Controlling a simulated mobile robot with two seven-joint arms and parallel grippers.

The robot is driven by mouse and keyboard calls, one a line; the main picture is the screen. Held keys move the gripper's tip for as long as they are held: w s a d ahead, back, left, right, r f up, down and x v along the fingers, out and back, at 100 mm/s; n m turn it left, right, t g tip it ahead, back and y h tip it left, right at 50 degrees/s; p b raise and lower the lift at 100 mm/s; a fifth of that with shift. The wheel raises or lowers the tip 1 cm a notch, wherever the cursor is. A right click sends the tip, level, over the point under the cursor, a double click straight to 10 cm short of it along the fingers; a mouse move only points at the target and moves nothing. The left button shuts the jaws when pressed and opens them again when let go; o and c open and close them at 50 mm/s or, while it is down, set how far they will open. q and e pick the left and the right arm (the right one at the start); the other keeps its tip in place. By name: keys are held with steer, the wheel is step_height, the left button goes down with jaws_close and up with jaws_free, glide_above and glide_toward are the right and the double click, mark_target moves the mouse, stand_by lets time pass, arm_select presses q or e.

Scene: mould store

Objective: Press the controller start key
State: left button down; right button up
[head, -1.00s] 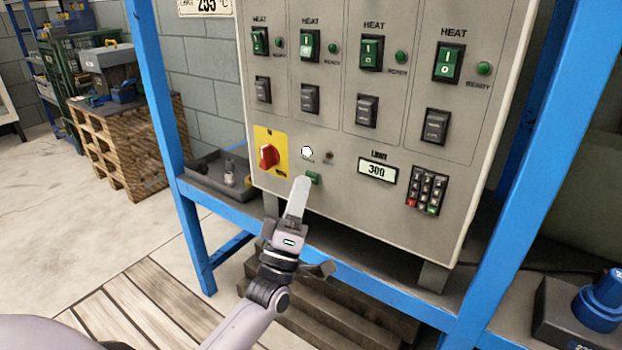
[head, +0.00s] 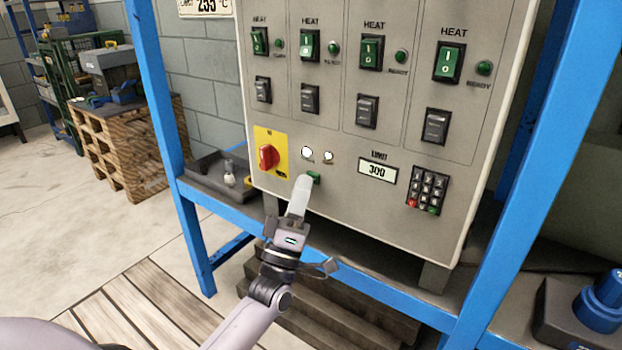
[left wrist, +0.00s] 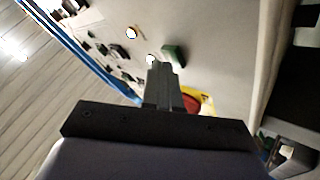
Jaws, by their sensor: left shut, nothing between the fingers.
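The grey controller panel (head: 340,205) stands upright in a blue frame. A small green key (head: 314,178), unlabelled as far as I can read, sits low on it, below two lit white lamps (head: 307,152). My left gripper (head: 304,182) is shut and empty, its tip at the key's lower left and covering part of it. In the left wrist view the green key (left wrist: 174,55) is just beyond the gripper tip (left wrist: 163,66). I cannot tell whether they touch. My right gripper is not in view.
A red rotary switch on a yellow plate (head: 270,143) is left of the key. A limit display (head: 377,170) reading 300 and a keypad (head: 427,190) are to the right. Green heat switches (head: 371,52) are above.

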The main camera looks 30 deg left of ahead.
arm_select(q)
steer(key=shift+s+p, duration=0.35)
steer(key=shift+s, duration=0.4)
steer(key=s, duration=0.1)
steer(key=s+p, duration=0.1)
steer(key=s, duration=0.1)
steer(key=s+p, duration=0.1)
steer(key=s, duration=0.1)
steer(key=shift+a, duration=0.25)
stand_by(0.6)
